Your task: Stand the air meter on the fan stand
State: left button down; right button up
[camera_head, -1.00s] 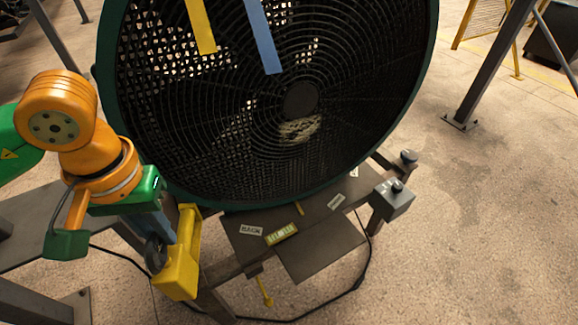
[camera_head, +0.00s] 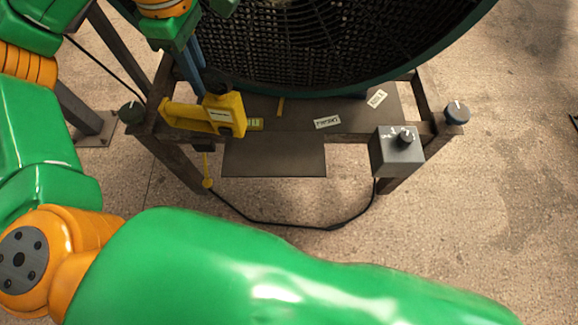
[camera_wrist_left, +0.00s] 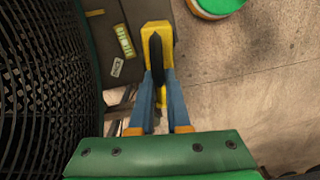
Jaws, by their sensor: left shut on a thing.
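The yellow air meter (camera_head: 222,112) is held just above the left end of the fan stand's (camera_head: 275,158) front edge. It also shows in the left wrist view (camera_wrist_left: 157,32) between the blue fingers. My left gripper (camera_head: 197,72) comes down from above and is shut on it; its fingers also show in the left wrist view (camera_wrist_left: 159,88). The fan stand is a dark metal frame with a plate under the big fan. The head view does not show clearly whether the meter touches the stand. My right gripper is not in view.
The big dark fan (camera_head: 330,45) fills the space behind the meter. A grey control box (camera_head: 396,150) with a knob sits at the stand's right front. White labels (camera_head: 327,122) lie on the plate. A black cable (camera_head: 270,223) loops below. My green arm crosses the foreground.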

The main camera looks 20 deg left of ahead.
aim_at(220, 88)
pick_arm(q)
jog(key=shift+a+f+n, duration=0.25)
jog(key=shift+f+n, duration=0.45)
jog(key=shift+f, duration=0.05)
jog(key=d, duration=0.1)
jog(key=d+f+b, duration=0.1)
jog(key=w+d, duration=0.1)
jog(key=shift+d+f+n, duration=0.1)
jog(key=shift+f+n, duration=0.15)
jog(key=shift+n, duration=0.05)
jog(key=w+d+f+p, duration=0.1)
jog(key=w+d+f, duration=0.2)
jog(key=d+f, duration=0.7)
jog(key=shift+w+f, duration=0.2)
jog(key=shift+f, duration=0.55)
jog(key=c, duration=0.9)
grip_release()
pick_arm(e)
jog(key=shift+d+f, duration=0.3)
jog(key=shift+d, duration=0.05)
